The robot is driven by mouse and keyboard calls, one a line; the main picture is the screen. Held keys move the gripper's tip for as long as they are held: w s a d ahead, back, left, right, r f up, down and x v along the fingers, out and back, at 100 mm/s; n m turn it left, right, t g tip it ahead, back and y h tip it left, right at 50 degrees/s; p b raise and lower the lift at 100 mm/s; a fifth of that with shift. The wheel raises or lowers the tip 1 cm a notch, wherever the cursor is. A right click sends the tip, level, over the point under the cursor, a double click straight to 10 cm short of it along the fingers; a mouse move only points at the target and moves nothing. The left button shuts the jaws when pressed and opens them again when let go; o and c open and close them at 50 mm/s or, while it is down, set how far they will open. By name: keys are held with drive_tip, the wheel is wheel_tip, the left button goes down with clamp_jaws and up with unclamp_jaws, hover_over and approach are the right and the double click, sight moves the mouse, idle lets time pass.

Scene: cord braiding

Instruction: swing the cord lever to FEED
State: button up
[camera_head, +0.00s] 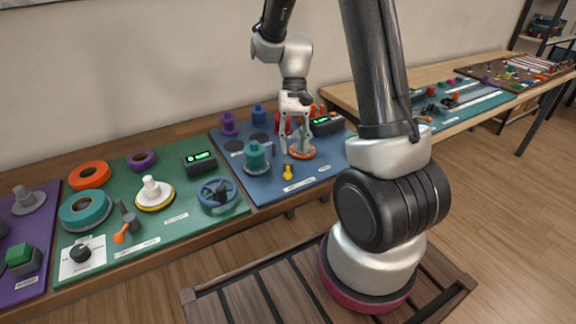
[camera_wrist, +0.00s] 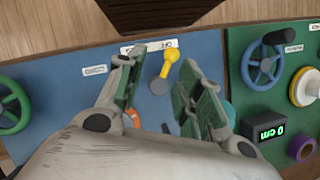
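The yellow lever (camera_head: 288,172) stands on the blue panel (camera_head: 262,186) near its front edge. In the wrist view, the lever (camera_wrist: 171,56) has a round yellow knob and a short arm on a grey pivot (camera_wrist: 160,87), with a white label plate (camera_wrist: 150,47) beside it; its print is too small to read surely. My gripper (camera_head: 297,140) is above the blue panel, over an orange ring and behind the lever. In the wrist view, my gripper (camera_wrist: 158,74) is open, and the lever shows between its fingertips. Contact with the lever cannot be seen.
A teal spool (camera_head: 256,157) stands left of my gripper and a counter box (camera_head: 322,122) to its right. Purple (camera_head: 228,123) and blue spools stand behind. The green panel at left holds a blue handwheel (camera_head: 217,194), an orange-tipped lever (camera_head: 122,234) and a white spool (camera_head: 154,192).

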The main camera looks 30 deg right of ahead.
sight(288, 170)
drive_tip(key=shift+w+a+r+m, duration=0.15)
drive_tip(key=shift+w+a+m, duration=0.1)
drive_tip(key=shift+w, duration=0.25)
drive_tip(key=shift+w+a+r+m, duration=0.15)
drive_tip(key=shift+w+m, duration=0.1)
drive_tip(key=shift+w, duration=0.2)
drive_tip(key=shift+s+f, duration=0.15)
drive_tip(key=shift+s, duration=0.2)
drive_tip(key=x, duration=0.7)
drive_tip(key=shift+w+a+f, duration=0.1)
drive_tip(key=shift+a+f, duration=0.05)
clamp_jaws()
